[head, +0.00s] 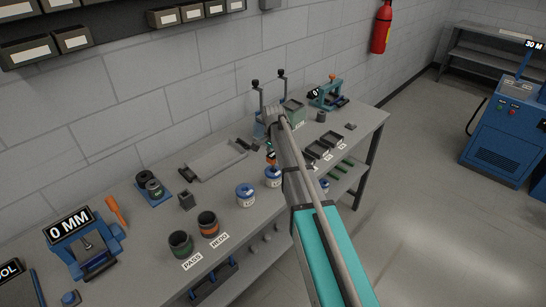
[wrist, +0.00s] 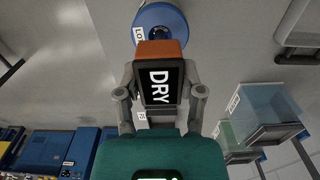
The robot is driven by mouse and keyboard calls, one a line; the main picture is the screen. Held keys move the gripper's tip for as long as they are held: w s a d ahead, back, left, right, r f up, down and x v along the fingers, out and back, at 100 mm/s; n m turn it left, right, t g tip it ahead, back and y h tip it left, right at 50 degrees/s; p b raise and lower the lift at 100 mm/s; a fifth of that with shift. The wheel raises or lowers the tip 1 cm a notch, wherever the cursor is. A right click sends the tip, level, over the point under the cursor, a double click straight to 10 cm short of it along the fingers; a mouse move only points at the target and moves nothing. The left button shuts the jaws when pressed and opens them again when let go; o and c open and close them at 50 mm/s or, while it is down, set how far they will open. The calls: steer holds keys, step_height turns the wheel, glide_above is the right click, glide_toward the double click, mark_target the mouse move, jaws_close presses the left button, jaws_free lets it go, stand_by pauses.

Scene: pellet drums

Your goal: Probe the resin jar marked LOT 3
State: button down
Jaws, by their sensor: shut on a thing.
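My gripper (wrist: 159,78) is shut on a handheld probe (wrist: 160,48) with an orange top and a dark screen reading DRY. In the head view my gripper (head: 272,157) and the probe are just above a blue-rimmed white jar (head: 273,179). In the wrist view a blue-rimmed jar (wrist: 166,14) lies right beyond the probe, its label reading LOT with the number hidden. I cannot tell whether the probe touches its contents. A second blue-rimmed jar (head: 245,196) stands to the left, and another (head: 323,186) shows right of my arm. Their lot numbers are too small to read.
Green-banded PASS (head: 180,244) and orange-banded REDO (head: 208,224) cups stand at the bench front. A grey tray (head: 213,159) lies behind. Small dark trays (head: 318,150) and a blue-and-teal device (head: 328,93) are at the right. A blue 0 MM gauge (head: 92,250) stands left.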

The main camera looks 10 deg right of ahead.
mark_target(273, 172)
steer(key=shift+f+b, duration=1.95)
stand_by(0.9)
steer(key=shift+c, duration=0.7)
jaws_free()
steer(key=shift+r, duration=0.2)
step_height(273, 172, up, 12)
steer(key=p, duration=1.2)
steer(key=shift+f, duration=0.2)
steer(key=s+f+n+b, duration=0.3)
steer(key=s, duration=0.6)
steer(key=s+f+n+b, duration=0.3)
steer(key=s+n, duration=0.1)
steer(key=s, duration=0.6)
steer(key=s+f+n+b, duration=0.3)
steer(key=s+n, duration=0.1)
steer(key=s, duration=0.6)
steer(key=shift+a+f+b, duration=0.2)
steer(key=shift+f+b, duration=0.1)
